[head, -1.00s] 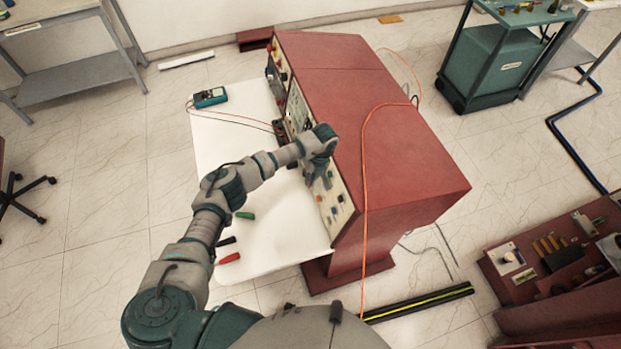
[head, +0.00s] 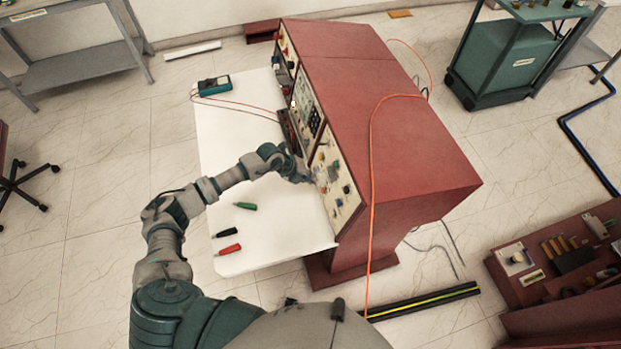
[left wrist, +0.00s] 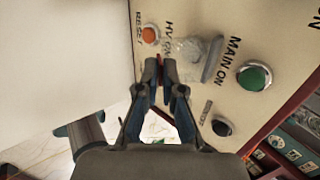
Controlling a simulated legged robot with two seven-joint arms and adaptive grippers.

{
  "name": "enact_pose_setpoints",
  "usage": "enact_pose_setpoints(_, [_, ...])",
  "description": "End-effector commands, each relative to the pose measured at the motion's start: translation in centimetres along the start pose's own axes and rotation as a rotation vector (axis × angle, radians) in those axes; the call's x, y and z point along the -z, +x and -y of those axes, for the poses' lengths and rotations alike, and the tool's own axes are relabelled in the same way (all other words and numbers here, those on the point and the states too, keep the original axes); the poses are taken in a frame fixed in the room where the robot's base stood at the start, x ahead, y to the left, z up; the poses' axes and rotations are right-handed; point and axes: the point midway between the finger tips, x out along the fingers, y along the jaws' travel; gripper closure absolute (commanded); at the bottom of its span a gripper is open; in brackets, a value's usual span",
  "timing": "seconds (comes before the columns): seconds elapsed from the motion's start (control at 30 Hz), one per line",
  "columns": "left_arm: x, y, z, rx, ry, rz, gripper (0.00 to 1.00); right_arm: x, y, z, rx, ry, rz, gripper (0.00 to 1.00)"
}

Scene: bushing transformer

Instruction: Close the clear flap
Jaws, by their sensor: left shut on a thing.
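In the left wrist view, the clear flap (left wrist: 192,47) is on the cream panel beside the HV ARM lettering. A grey bar lies along its right side. My left gripper (left wrist: 160,68) is just below and left of it, fingertips close together on a thin reddish thing I cannot make out. Whether the fingertips touch the flap is unclear. In the head view, my left gripper (head: 300,175) is at the lower front panel (head: 335,180) of the red console (head: 390,125); the flap is too small to tell there. My right gripper is out of view.
An orange RESET button (left wrist: 150,34) and a green MAIN ON button (left wrist: 254,76) flank the flap. A dark knob (left wrist: 222,127) is lower. The white tabletop (head: 235,145) holds a meter (head: 215,86), leads and several coloured plugs. An orange cable (head: 372,165) drapes over the console.

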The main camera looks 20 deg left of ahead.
Motion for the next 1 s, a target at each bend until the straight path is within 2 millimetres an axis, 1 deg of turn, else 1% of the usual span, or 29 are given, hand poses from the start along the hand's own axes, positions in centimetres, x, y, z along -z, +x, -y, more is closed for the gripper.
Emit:
enact_pose_setpoints(0.03, [0.1, 0.8, -0.6, 0.045, -0.003, -0.003, 1.0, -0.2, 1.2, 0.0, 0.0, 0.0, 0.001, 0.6])
enact_pose_setpoints(0.2, [0.1, 1.9, -1.2, 0.206, -0.005, -0.003, 1.0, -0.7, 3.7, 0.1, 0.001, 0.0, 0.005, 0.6])
enact_pose_setpoints(0.5, [0.1, 2.7, -1.4, 0.381, -0.003, -0.003, 1.0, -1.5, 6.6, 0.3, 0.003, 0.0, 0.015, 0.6])
enact_pose_setpoints(0.53, [0.1, 2.8, -1.4, 0.395, -0.003, -0.002, 1.0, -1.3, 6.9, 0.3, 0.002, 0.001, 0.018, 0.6])
enact_pose_setpoints(0.57, [0.1, 2.9, -1.5, 0.408, -0.004, -0.003, 1.0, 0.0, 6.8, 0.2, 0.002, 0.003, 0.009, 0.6])
enact_pose_setpoints(0.6, [0.1, 3.1, -1.5, 0.426, -0.004, -0.003, 1.0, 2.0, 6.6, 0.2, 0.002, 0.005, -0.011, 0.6])
enact_pose_setpoints(0.77, [0.1, 3.7, -1.7, 0.502, -0.004, -0.004, 1.0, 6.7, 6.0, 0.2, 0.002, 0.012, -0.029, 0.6])
enact_pose_setpoints(0.87, [0.1, 4.1, -1.7, 0.552, -0.005, -0.005, 1.0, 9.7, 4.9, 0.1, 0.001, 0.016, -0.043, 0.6])
enact_pose_setpoints(1.0, [0.1, 4.6, -1.8, 0.623, -0.005, -0.005, 1.0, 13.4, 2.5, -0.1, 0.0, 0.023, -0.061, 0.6])
